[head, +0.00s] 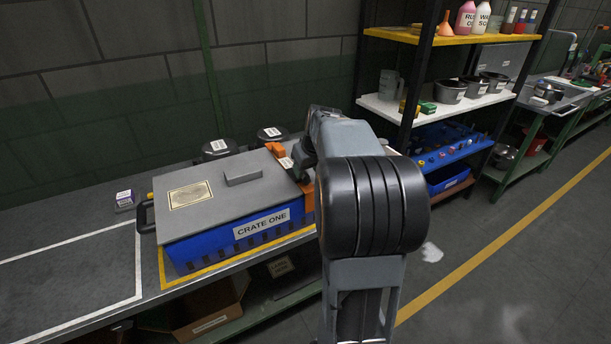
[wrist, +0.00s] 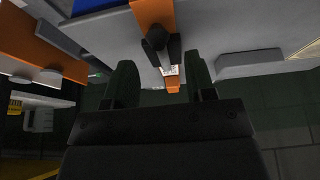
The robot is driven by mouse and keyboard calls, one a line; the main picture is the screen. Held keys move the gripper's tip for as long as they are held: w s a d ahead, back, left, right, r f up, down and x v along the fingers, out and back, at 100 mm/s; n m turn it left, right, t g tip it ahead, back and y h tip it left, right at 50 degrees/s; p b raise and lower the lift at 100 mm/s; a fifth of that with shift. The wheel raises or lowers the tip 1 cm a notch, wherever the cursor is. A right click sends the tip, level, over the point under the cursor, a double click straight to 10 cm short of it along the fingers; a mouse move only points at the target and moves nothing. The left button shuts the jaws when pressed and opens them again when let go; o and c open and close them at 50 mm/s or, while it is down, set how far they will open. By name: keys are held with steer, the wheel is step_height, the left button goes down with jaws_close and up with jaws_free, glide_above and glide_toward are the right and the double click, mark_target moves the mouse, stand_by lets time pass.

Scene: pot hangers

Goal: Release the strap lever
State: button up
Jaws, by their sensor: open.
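The crate (head: 215,248) is blue, marked CRATE ONE, and stands on the bench with its grey lid (head: 220,205) on. An orange strap (head: 276,149) runs over the lid near its right end; it also shows in the wrist view (wrist: 152,10). A dark lever (wrist: 156,40) with a rounded end sits on the strap in the wrist view. My gripper (wrist: 161,75) is open, its two dark green fingers apart on either side of the strap line, close to the lever. I cannot tell whether they touch it. My arm hides most of the gripper in the head view.
Two dark lidded pots (head: 219,149) (head: 272,134) stand behind the crate. The white-outlined bench area (head: 70,265) is clear. A shelf rack (head: 440,110) with pots and bottles stands behind my arm on the right.

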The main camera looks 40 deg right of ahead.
mark_target(305, 176)
steer(key=shift+x, duration=1.9)
steer(key=shift+c, duration=0.4)
jaws_close()
